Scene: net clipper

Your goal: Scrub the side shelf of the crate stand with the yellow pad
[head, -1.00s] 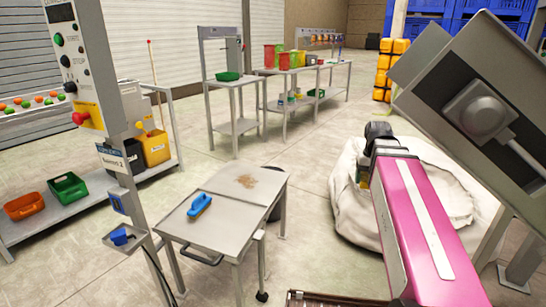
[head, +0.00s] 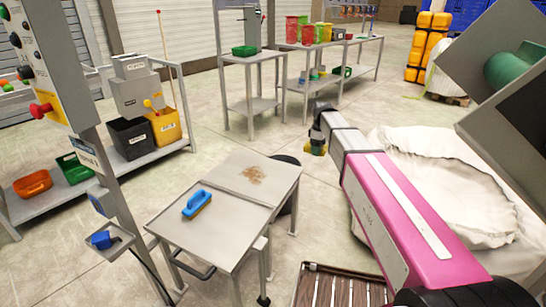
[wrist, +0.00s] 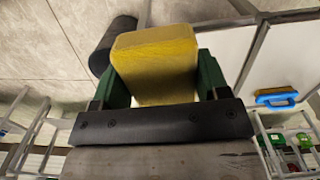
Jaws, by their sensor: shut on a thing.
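My gripper (head: 317,138) is shut on the yellow pad (wrist: 155,60), which sits between its green fingers in the wrist view. In the head view the pad (head: 318,149) shows small below the gripper, right of the stand and apart from it. The crate stand (head: 205,228) is a grey metal table on legs. Its flat rear panel, seemingly the side shelf (head: 275,186), carries a brown speckled stain (head: 252,174). A blue-handled brush (head: 197,203) lies on the nearer panel; it also shows in the wrist view (wrist: 276,97).
A white sack (head: 440,165) stands right of the stand, under my arm. A dark round bin (head: 287,160) is behind the shelf. A control post (head: 115,190) rises at left. A slatted brown surface (head: 335,290) is at the bottom. Bare floor lies behind the stand.

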